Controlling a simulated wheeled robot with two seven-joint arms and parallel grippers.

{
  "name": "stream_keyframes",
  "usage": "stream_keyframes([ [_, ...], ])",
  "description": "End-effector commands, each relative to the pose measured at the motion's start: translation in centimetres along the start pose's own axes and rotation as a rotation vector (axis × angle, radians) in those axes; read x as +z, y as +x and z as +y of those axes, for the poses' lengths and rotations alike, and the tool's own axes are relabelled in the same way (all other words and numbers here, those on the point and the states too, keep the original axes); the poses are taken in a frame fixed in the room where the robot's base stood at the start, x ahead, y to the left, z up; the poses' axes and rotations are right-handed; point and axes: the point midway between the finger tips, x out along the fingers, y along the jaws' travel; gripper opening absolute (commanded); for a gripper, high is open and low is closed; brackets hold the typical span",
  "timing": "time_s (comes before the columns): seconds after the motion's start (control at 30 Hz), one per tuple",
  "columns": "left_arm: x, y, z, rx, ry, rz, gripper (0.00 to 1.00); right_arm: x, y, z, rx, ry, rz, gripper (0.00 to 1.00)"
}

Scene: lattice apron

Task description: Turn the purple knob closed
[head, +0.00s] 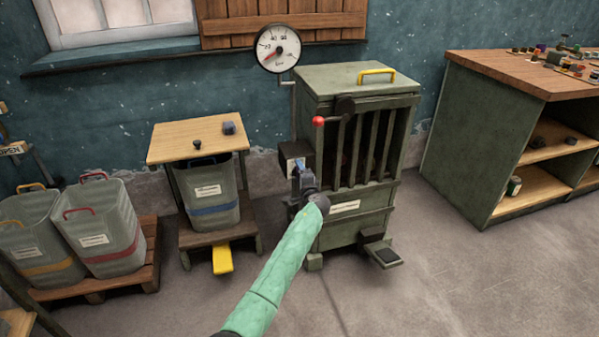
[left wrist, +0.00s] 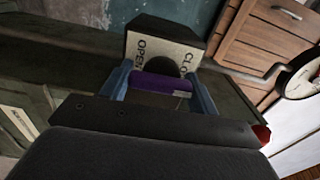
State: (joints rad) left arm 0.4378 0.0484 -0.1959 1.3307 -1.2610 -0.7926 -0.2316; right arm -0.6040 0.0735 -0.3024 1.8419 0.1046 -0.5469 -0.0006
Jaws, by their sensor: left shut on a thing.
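The purple knob (left wrist: 160,84) shows in the left wrist view as a purple bar in front of a dark box (left wrist: 168,30). The box's pale plate reads OPEN on the left and CLO on the right, the rest hidden. My left gripper (left wrist: 162,90) has a blue finger at each end of the knob and is shut on it. In the head view my left gripper (head: 298,167) is at the small dark box on the left side of the green slatted cabinet (head: 343,190). The knob is hidden there. My right gripper is not in view.
A red-tipped lever (head: 318,121) sticks out above my left gripper, and a round gauge (head: 277,48) stands above that. A pedal (head: 384,256) juts from the cabinet's base. Left are a stand with a bin (head: 208,190) and a yellow pedal (head: 222,260). A workbench (head: 490,130) stands right.

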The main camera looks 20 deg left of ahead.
Motion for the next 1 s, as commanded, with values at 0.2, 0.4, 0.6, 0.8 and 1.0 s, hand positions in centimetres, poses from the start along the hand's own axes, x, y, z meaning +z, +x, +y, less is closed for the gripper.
stream_keyframes([
  [0.2, -0.14, -0.11, 0.13, 0.001, 0.037, 0.003, 0.37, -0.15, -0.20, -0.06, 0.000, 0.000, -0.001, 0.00],
  [0.4, -0.14, -0.12, 0.17, 0.001, 0.042, 0.003, 0.37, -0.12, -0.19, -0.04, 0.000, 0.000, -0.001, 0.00],
  [0.6, -0.14, -0.12, 0.17, 0.001, 0.042, 0.003, 0.37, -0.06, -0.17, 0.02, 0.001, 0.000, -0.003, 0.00],
  [0.8, -0.09, -0.08, 0.13, 0.001, 0.041, 0.002, 0.82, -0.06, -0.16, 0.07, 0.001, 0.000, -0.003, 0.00],
  [1.0, -0.06, -0.12, 0.09, 0.000, 0.040, 0.001, 0.82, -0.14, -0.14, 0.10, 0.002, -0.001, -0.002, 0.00],
])
